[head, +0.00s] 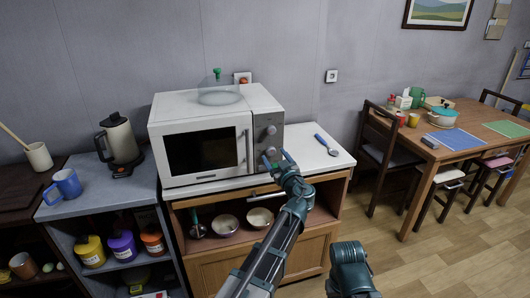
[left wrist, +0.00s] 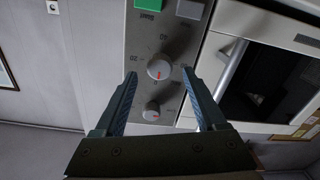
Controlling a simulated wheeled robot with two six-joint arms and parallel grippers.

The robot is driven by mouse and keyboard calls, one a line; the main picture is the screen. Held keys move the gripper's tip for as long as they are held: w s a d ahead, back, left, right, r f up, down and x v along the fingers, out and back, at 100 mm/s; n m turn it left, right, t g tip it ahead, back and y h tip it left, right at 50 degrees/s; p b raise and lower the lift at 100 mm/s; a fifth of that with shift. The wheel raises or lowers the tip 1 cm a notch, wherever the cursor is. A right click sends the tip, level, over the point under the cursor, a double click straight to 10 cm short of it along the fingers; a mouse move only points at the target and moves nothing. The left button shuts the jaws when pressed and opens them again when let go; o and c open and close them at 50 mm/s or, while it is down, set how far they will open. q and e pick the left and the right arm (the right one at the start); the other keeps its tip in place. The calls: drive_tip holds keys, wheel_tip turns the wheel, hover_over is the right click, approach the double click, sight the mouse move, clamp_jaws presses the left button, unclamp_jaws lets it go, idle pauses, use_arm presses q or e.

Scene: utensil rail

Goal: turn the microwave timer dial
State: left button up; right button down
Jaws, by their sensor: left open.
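The white microwave (head: 205,150) stands on the counter, with a grey control panel on its right side. The panel carries two round dials, an upper dial (head: 270,131) and a lower timer dial (head: 270,152). The left wrist view is upside down. There the timer dial (left wrist: 160,68), with numbers around it and a red mark, sits between my fingertips, and the smaller dial (left wrist: 152,113) shows nearer the palm. My left gripper (head: 277,159) is open in front of the panel, and I cannot tell whether it touches the dial. My right gripper is out of view; only part of that arm shows.
A glass lid (head: 219,96) lies on top of the microwave. A blue-handled utensil (head: 327,145) lies on the white counter to its right. A kettle (head: 120,145) and a blue mug (head: 66,184) stand at left. The microwave door handle (left wrist: 234,62) is close to one finger.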

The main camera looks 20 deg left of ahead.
use_arm(q)
drive_tip(key=shift+x, duration=1.05)
clamp_jaws()
